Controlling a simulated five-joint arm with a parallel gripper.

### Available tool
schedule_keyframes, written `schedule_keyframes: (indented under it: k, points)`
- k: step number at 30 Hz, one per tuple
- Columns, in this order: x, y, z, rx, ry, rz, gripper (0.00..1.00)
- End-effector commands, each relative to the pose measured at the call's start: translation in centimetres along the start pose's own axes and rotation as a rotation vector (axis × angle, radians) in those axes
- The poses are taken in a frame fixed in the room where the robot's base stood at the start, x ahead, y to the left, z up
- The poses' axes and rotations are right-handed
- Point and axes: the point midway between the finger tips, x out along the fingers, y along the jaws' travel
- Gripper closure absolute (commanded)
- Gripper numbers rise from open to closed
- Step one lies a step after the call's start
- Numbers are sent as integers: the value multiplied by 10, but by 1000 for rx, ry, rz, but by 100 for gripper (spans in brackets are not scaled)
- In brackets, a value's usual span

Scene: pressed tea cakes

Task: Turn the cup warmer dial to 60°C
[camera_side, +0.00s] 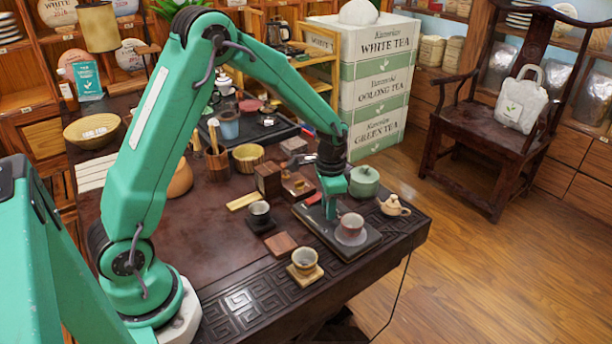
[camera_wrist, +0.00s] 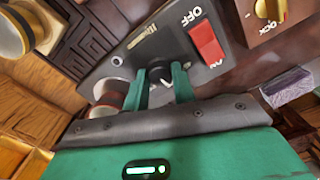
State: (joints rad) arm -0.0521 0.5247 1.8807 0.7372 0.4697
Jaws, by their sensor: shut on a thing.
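The cup warmer (camera_side: 318,226) is a dark slab near the table's front right corner. A reddish cup (camera_side: 351,225) on a pale saucer stands on it. In the wrist view the warmer's dark panel (camera_wrist: 125,68) carries a small black dial (camera_wrist: 160,73) with a light pointer mark and a red switch (camera_wrist: 207,43) marked OFF at one end. My gripper (camera_wrist: 162,78) is shut on the dial, one green finger on each side. In the side view my gripper (camera_side: 331,207) reaches down onto the warmer and hides the dial. The temperature marks are too small to read.
A green lidded pot (camera_side: 364,181) and a small cream teapot (camera_side: 394,206) stand close by. A wooden box with a brass knob (camera_wrist: 268,8) lies near the switch.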

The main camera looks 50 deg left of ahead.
Motion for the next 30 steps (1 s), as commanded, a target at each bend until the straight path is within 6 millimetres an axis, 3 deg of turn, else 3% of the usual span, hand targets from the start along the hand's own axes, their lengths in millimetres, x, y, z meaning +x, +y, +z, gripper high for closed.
schedule_keyframes:
  k: [16,17,20,30]
  points:
    - [-2,0,-1,41,5,-2,97]
    - [-2,0,-1,41,5,-2,72]
    - [-2,0,-1,40,4,-2,53]
    - [-2,0,-1,39,2,-1,52]
